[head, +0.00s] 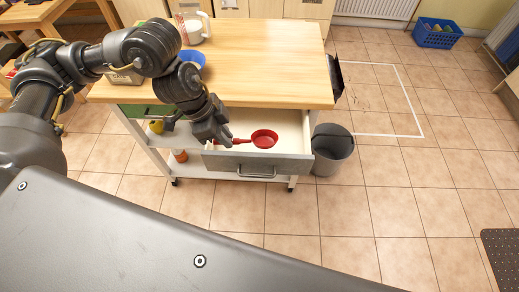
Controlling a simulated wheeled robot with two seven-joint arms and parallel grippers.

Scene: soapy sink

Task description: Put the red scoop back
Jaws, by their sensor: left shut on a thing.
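The red scoop (264,138) has a round bowl and a handle pointing left. It shows over the open drawer (242,162) of the wooden-topped cart. I cannot tell whether its bowl touches the drawer floor. My left gripper (226,141) is shut on the left end of the scoop's handle, at the drawer's left part. My right gripper is not in view.
The cart's wooden top (265,60) is mostly bare, with a blue bowl (192,59) and a white jug (194,28) at its left. A dark grey bucket (332,150) stands right of the drawer. The tiled floor at right is mostly free.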

